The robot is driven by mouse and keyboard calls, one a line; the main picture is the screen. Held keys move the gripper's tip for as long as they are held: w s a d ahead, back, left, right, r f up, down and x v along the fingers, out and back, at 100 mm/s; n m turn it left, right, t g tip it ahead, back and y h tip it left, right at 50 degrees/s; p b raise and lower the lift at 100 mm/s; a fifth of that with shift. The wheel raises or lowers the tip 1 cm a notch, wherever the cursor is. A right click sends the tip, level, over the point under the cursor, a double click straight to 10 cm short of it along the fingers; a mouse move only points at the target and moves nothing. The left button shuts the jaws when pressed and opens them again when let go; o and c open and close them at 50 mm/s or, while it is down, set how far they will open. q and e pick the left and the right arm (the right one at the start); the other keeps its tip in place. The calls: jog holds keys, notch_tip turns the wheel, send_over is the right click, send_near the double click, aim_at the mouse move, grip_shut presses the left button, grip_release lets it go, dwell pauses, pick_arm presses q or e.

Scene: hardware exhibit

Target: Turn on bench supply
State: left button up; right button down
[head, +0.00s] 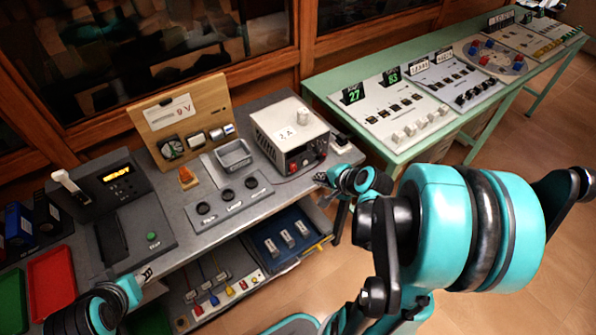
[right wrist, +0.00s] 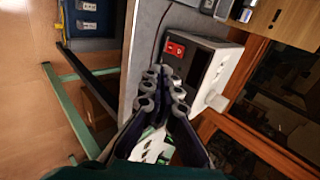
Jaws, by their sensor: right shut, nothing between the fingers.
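The bench supply (head: 290,135) is a pale box with a dark front panel on the right end of the grey bench. It has a knob on top and a red part on its front. In the right wrist view, the bench supply (right wrist: 215,65) shows sideways with a red switch (right wrist: 175,49) and a white knob (right wrist: 214,101). My right gripper (head: 322,179) is shut and empty at the bench's front edge, just below and right of the supply. In the right wrist view its fingertips (right wrist: 163,78) appear just below the red switch; contact cannot be told. My left gripper (head: 146,274) is partly visible at lower left.
A small dark box (head: 342,143) stands right of the supply. A grey tray (head: 234,154) and a panel with round black knobs (head: 228,195) lie to its left. A green table (head: 390,150) with panels stands at right. A lower shelf holds a blue tray (head: 270,258).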

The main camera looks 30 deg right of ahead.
jog(key=b, duration=0.5)
send_near(294, 171)
jog(key=x, duration=0.5)
jog(key=shift+s+f, duration=0.2)
jog(key=shift+f, duration=0.35)
jog(key=shift+w+f+b, duration=0.15)
jog(key=shift+w+b, duration=0.2)
jog(key=shift+w, duration=0.4)
jog(key=shift+w+f+b, duration=0.2)
jog(key=shift+f+b, duration=0.05)
jog(key=shift+b, duration=0.1)
jog(key=shift+r, duration=0.1)
